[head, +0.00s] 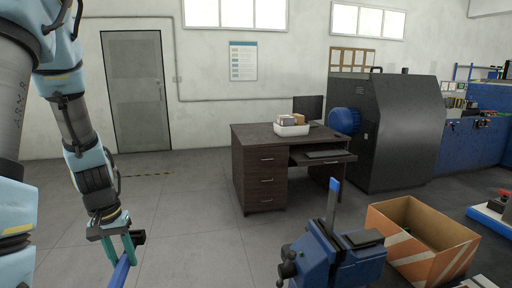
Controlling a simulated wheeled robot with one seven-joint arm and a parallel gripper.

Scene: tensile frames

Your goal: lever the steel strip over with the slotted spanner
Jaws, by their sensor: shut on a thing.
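My gripper (121,248) hangs at the lower left, its green fingers shut on a blue bar, which I take to be the handle of the slotted spanner (119,274). The bar runs down out of the bottom edge, so its slotted end is hidden. The steel strip (332,208) stands upright, dark grey with a blue top end, in a blue bench vise (318,258) at the bottom centre right. The strip looks straight. My gripper and the spanner's visible part are well to the left of the strip, apart from it.
An open cardboard box (397,244) stands just right of the vise. A dark desk (260,178) with a white bin (291,130) is behind. A large grey machine (404,130) stands at the right. The floor between my gripper and the vise looks clear.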

